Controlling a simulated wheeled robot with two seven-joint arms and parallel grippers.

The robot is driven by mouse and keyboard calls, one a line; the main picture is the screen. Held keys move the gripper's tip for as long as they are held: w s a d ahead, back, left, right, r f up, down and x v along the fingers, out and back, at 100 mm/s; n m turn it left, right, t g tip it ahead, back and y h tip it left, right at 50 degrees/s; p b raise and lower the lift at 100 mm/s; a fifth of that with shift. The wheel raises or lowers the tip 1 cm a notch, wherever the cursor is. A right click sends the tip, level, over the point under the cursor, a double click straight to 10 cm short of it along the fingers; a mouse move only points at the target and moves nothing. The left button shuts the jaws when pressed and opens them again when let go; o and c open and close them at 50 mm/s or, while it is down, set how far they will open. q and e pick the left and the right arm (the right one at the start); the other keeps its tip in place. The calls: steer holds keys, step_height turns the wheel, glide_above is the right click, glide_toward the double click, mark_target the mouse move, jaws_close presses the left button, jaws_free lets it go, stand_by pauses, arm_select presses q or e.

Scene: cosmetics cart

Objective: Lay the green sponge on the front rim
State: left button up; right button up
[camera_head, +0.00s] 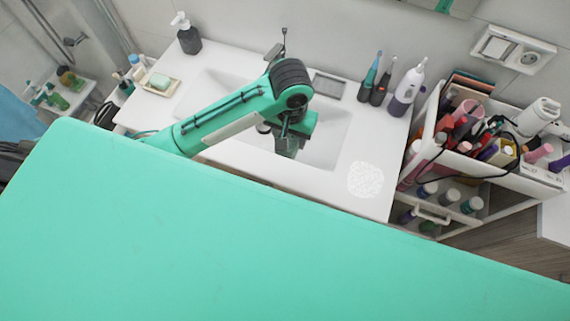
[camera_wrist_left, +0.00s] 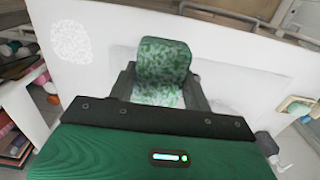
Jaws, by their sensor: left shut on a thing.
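The green sponge (camera_wrist_left: 165,58), patterned in lighter and darker green, sits between the two dark fingers of my left gripper (camera_wrist_left: 160,90) in the left wrist view. The gripper is shut on it. In the head view my left gripper (camera_head: 289,143) points down over the sink basin (camera_head: 330,128); the sponge is hard to make out there. The white front rim (camera_head: 312,189) runs along the basin's near side, partly hidden by the large green surface in the foreground. My right gripper is not in view.
A pale textured patch (camera_head: 365,180) marks the right front counter. A soap dish (camera_head: 150,90) and dark dispenser (camera_head: 186,36) stand at the left. Toothbrushes (camera_head: 372,75) stand at the back right. A cart (camera_head: 480,172) full of cosmetics is beside the counter.

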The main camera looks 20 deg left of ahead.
arm_select(q)
step_height(320, 180, down, 8)
steer(key=b, duration=0.3)
steer(key=p, duration=0.2)
glide_above(288, 173)
step_height(288, 173, down, 5)
steer(key=shift+f, duration=0.55)
step_height(288, 173, down, 4)
steer(key=shift+r+p, duration=0.1)
steer(key=shift+p, duration=0.55)
steer(key=shift+f, duration=0.2)
steer(key=o, duration=0.9)
